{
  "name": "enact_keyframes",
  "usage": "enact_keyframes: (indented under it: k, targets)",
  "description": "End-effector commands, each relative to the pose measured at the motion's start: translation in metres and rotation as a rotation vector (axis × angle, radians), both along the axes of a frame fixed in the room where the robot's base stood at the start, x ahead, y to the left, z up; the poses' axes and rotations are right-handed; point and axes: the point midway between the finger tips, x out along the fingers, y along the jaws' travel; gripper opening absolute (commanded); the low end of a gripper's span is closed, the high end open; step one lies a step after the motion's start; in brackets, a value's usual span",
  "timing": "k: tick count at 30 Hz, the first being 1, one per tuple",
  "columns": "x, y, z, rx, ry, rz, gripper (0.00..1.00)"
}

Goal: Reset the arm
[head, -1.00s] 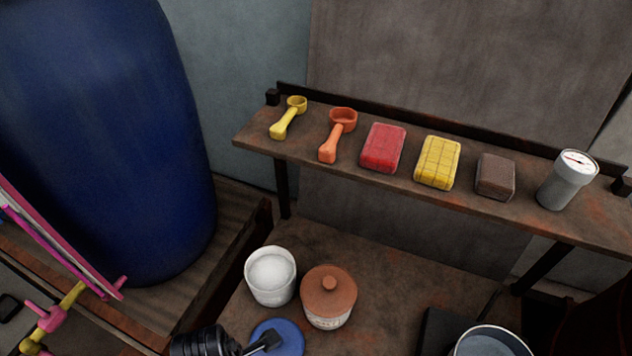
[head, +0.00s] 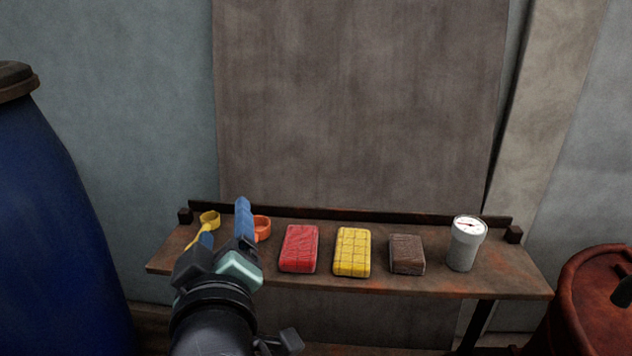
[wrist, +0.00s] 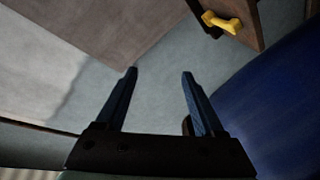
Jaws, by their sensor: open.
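My gripper (head: 224,222) is raised in the head view, in front of the left end of the shelf, with its blue fingers spread and pointing up. In the wrist view its two fingers (wrist: 160,73) stand apart with nothing between them. In the head view the gripper partly hides the yellow scoop (head: 209,219) and the orange scoop (head: 262,228). I cannot tell how far it is from the shelf.
The shelf (head: 450,286) also holds a red block (head: 299,249), a yellow block (head: 352,252), a brown block (head: 407,254) and a grey gauge (head: 466,244). A blue barrel (head: 50,230) stands left, a red drum (head: 595,310) right. The wall above the shelf is clear.

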Motion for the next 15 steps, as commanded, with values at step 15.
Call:
enact_keyframes:
  k: [15]
  targets:
    - [-0.109, -0.117, 0.263, 0.727, -0.746, 0.02, 0.7]
